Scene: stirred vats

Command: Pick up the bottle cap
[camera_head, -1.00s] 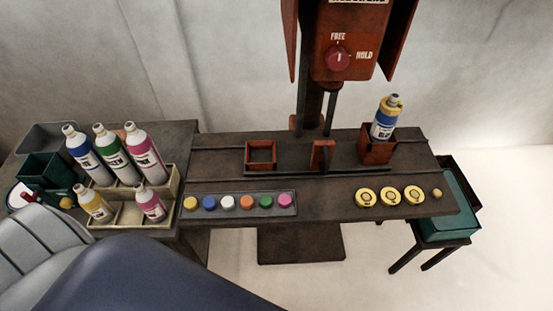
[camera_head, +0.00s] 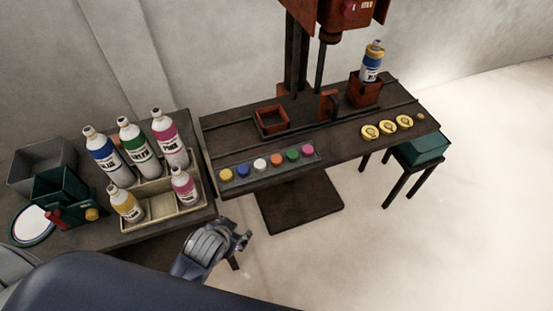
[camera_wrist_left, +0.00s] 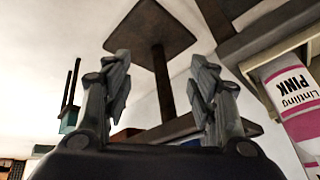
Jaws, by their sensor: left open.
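Several bottle caps stand in a row in a grey tray (camera_head: 291,163) on the dark bench: yellow (camera_head: 226,175), blue (camera_head: 243,170), white (camera_head: 260,164), orange (camera_head: 276,159), green (camera_head: 292,154) and pink (camera_head: 308,149). My left gripper (camera_head: 246,240) is in front of the bench, below the cap row in the picture, beside the side table's corner. In the left wrist view the two fingers of my left gripper (camera_wrist_left: 162,75) are spread, with nothing between them. No cap is clear in that view. My right gripper is not in view.
A beige crate (camera_head: 190,211) holds bottles on the side table, left of my left gripper. A red holder (camera_head: 366,93) with a blue-labelled bottle (camera_head: 372,66), an empty red holder (camera_head: 271,119) and round yellow pieces (camera_head: 387,126) are on the bench.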

